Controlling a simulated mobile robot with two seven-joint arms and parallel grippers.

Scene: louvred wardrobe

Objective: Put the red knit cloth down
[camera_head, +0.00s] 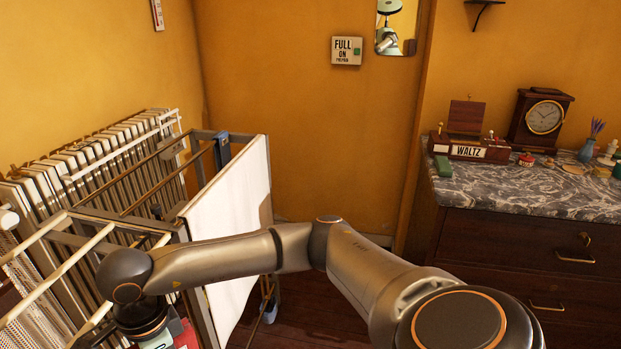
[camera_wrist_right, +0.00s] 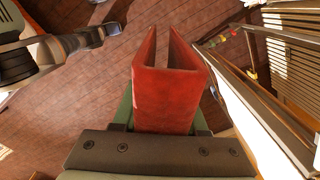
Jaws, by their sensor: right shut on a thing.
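The red knit cloth (camera_wrist_right: 167,100) is folded into a V shape and held at my right gripper (camera_wrist_right: 163,124), in the right wrist view. It stands out beyond the gripper's dark bar, between green side plates, over wooden floor. The fingertips are largely hidden by the cloth. In the head view my right arm reaches left across the rack, and its gripper (camera_head: 156,342) is at the bottom edge, partly cut off. A bit of red cloth (camera_head: 188,338) shows beside it.
A rack with metal rails (camera_head: 88,252) stands at left, a white panel or sheet (camera_head: 237,190) on its right side. A dresser with a marbled top (camera_head: 525,190) stands at right, holding a clock (camera_head: 541,118). Floor (camera_head: 320,318) shows between.

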